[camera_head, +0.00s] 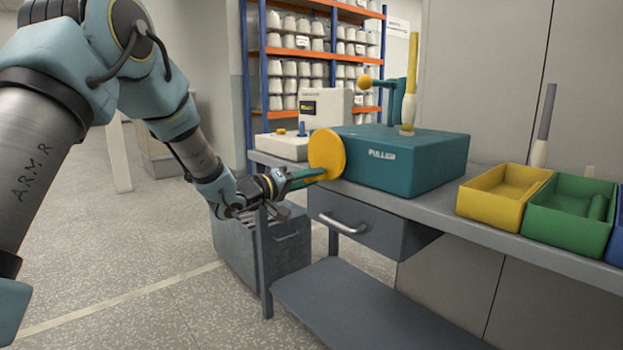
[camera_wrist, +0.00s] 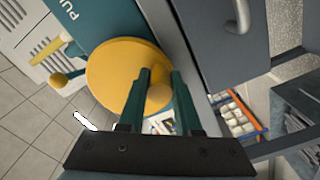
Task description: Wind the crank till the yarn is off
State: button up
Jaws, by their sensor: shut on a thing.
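The teal puller box (camera_head: 400,155) stands on the grey bench. The crank is a round yellow disc (camera_head: 327,153) on its left side; it fills the middle of the wrist view (camera_wrist: 115,75). My gripper (camera_head: 308,176) is at the disc's lower edge. A tall yellow bobbin (camera_head: 412,60) with a pale lower end stands upright on the box. I cannot tell whether its yellow part is yarn or bare tube.
A teal arm with a yellow ball (camera_head: 365,82) rises beside the bobbin. Yellow (camera_head: 500,195) and green (camera_head: 570,215) bins stand at the bench's right. Another bobbin (camera_head: 545,125), grey above and pale below, stands behind them. A drawer (camera_head: 360,225) is under the bench. Floor at left is clear.

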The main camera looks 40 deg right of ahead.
grip_shut()
